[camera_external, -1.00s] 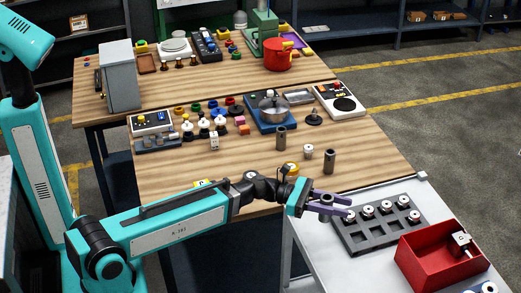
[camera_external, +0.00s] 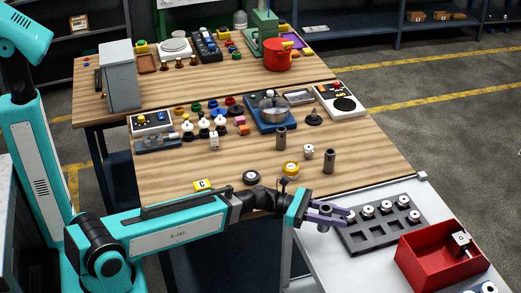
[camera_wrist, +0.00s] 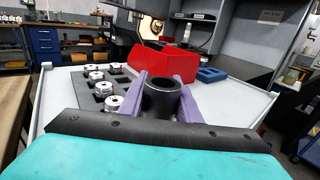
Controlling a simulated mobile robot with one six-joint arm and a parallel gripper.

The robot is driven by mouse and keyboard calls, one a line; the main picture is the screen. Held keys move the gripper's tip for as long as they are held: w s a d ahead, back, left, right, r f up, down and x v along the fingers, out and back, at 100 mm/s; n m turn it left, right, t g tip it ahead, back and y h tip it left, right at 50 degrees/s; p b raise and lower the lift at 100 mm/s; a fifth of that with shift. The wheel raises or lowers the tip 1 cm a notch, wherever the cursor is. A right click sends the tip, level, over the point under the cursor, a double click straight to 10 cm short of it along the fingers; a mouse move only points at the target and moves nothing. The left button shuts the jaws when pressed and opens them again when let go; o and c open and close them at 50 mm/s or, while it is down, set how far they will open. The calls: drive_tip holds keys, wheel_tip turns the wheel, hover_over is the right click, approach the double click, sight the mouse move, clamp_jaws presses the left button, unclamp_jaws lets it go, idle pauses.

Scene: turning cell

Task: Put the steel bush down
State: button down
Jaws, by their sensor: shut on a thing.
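The steel bush (camera_wrist: 161,99) is a dark, hollow cylinder, upright in the wrist view with its open end facing up. My gripper (camera_wrist: 160,88) is shut on it, with one purple finger on either side. In the external view my gripper (camera_external: 335,216) is over the pale side table, left of the dark tray (camera_external: 362,240). The bush (camera_external: 324,220) shows only in part between the fingers there. I cannot tell how far its lower end is from the surface.
The tray holds several silver pieces in its back row; its front pockets look empty. A red bin (camera_external: 417,268) with a metal piece stands right of it. A blue block (camera_wrist: 211,74) lies farther right. Two dark cylinders (camera_external: 329,161) (camera_external: 281,139) stand on the wooden table.

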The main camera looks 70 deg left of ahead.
idle(0.3)
drive_tip(key=shift+f+p, duration=0.45)
drive_tip(key=shift+f, duration=1.25)
drive_tip(key=shift+f, duration=0.15)
drive_tip(key=c, duration=1.3)
unclamp_jaws()
